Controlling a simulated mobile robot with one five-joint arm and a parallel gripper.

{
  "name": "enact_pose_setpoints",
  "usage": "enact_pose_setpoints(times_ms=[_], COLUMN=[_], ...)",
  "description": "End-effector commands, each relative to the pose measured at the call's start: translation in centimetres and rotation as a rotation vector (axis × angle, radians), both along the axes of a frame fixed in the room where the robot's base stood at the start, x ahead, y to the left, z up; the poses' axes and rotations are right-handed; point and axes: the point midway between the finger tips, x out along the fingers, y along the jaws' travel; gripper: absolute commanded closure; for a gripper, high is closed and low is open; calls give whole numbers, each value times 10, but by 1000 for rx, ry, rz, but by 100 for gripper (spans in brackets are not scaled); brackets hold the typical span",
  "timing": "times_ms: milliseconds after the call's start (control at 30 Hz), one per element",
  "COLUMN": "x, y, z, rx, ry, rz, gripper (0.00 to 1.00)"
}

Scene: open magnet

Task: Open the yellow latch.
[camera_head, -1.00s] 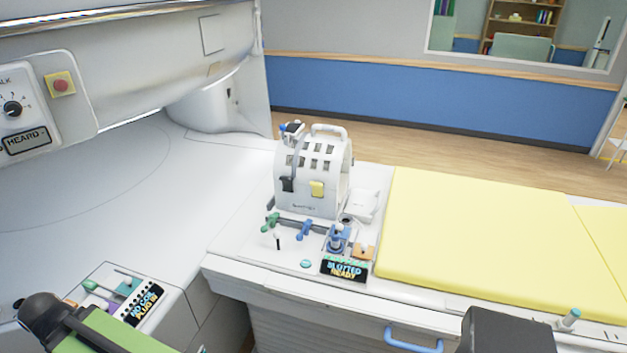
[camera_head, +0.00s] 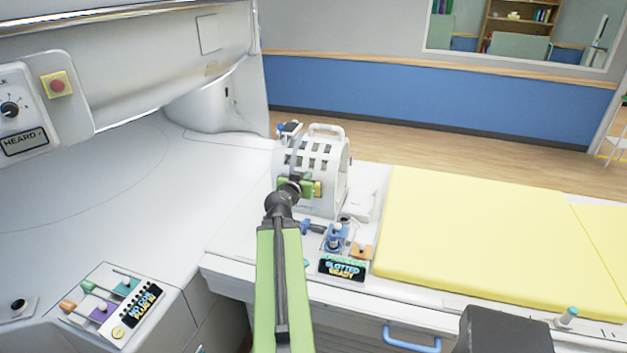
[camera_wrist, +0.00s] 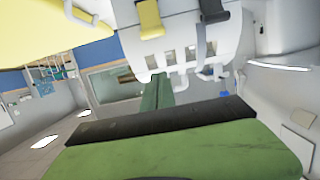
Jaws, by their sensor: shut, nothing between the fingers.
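The yellow latch (camera_head: 318,189) is on the front of the white slotted coil housing (camera_head: 326,150). In the head view my gripper (camera_head: 308,184) is in front of the housing, its green fingers overlapping the latch's left side. I cannot tell whether they touch it. In the wrist view the yellow latch (camera_wrist: 150,18) hangs at the top, with a dark grey latch (camera_wrist: 212,10) to its right. My green fingers with a black pad show below, shut and empty. The dark latch is hidden behind my gripper in the head view.
A blue clamp (camera_head: 336,238) and a display panel (camera_head: 343,269) stand in front of the housing. The yellow mattress (camera_head: 470,235) is to the right. A control box (camera_head: 120,302) is at the lower left. The white surface left of the housing is clear.

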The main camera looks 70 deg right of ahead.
Motion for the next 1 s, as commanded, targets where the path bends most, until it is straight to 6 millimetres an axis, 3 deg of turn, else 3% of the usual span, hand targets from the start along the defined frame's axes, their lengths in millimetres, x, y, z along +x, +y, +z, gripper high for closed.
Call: enact_pose_setpoints(times_ms=[267,467,900,1000], x=[1,2,8,5], y=[-1,-15,-102,-84], z=[-1,-6,-29,-52], rx=[1,2,2,3], ry=[1,0,1,1], rz=[0,-1,-2,0], gripper=[100,100,100,100])
